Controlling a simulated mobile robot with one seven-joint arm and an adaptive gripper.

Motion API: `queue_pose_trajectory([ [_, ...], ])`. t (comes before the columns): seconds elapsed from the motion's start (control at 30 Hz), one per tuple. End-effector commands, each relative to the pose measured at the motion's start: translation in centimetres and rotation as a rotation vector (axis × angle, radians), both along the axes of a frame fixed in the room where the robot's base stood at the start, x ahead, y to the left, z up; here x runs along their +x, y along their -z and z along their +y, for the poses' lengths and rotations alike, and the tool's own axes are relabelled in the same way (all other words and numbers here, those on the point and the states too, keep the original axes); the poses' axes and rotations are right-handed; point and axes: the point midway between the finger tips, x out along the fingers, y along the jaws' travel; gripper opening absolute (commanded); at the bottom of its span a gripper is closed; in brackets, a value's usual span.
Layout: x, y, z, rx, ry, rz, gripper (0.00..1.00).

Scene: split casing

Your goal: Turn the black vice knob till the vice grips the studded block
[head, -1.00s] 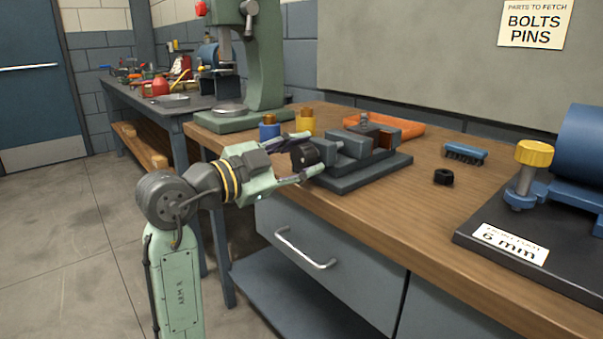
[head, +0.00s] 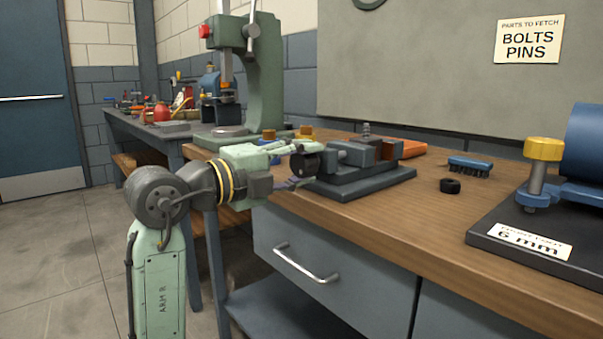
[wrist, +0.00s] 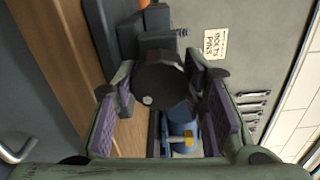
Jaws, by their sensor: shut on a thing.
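The grey vice (head: 352,187) stands on the wooden bench with its black knob (head: 305,165) facing my arm. My gripper (head: 300,164) is shut on the knob, one finger above and one below in the head view. In the wrist view the round knob (wrist: 160,85), with a pale dot on its face, sits between the purple finger pads (wrist: 165,112). The studded block (head: 368,138) is between the vice jaws, its grey stud pointing up. Whether the jaws touch the block is hard to tell.
A green press (head: 262,80) stands behind on the left. A black ring (head: 450,186), a blue brush (head: 470,164) and an orange item (head: 412,149) lie on the bench. A blue machine with a yellow knob (head: 543,149) is at right.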

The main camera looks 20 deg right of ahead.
Motion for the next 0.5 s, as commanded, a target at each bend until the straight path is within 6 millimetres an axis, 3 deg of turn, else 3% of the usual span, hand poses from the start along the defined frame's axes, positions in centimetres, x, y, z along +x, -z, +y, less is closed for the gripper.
queue_pose_trajectory([
  [0.5, -0.03, 0.06, 0.00, 0.114, 0.001, -0.314, 0.11],
])
